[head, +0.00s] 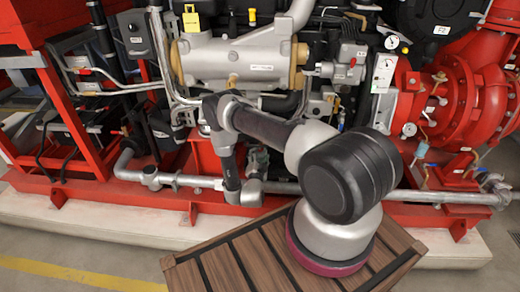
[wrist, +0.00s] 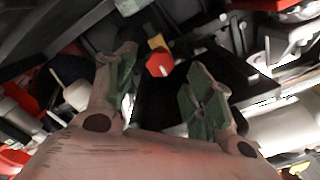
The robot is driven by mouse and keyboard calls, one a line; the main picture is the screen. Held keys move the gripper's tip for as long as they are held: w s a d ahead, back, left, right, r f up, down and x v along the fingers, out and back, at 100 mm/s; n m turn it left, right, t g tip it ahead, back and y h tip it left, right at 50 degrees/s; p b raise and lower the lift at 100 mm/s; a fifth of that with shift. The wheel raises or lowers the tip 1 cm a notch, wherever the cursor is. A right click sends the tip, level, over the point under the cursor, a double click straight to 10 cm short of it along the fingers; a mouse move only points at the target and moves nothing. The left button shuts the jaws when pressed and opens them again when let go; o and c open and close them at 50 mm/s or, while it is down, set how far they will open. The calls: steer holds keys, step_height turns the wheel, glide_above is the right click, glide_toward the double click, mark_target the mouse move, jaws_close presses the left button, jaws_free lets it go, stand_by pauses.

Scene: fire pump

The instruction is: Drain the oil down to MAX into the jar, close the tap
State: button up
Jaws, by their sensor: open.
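In the wrist view my gripper (wrist: 162,88) is open, its two green-padded fingers spread with nothing between them. Beyond the fingertips, roughly centred, is a small red knob-like part (wrist: 159,63) with a yellow piece above it; it may be the tap, but I cannot tell. In the head view my arm reaches to the lower engine, and my gripper (head: 258,158) seems to point upward below it, small and partly hidden. I cannot make out the jar, the MAX mark or any oil.
A grey pipe (head: 180,180) runs along the front of the red frame (head: 95,195). A slatted wooden platform (head: 215,262) lies in front. Red pump casings (head: 465,100) stand at right. Dark engine parts crowd the gripper. Floor is clear at front left.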

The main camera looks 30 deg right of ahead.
steer(key=x, duration=0.6)
steer(key=shift+s, duration=0.1)
steer(key=c, duration=1)
steer(key=shift+c, duration=0.2)
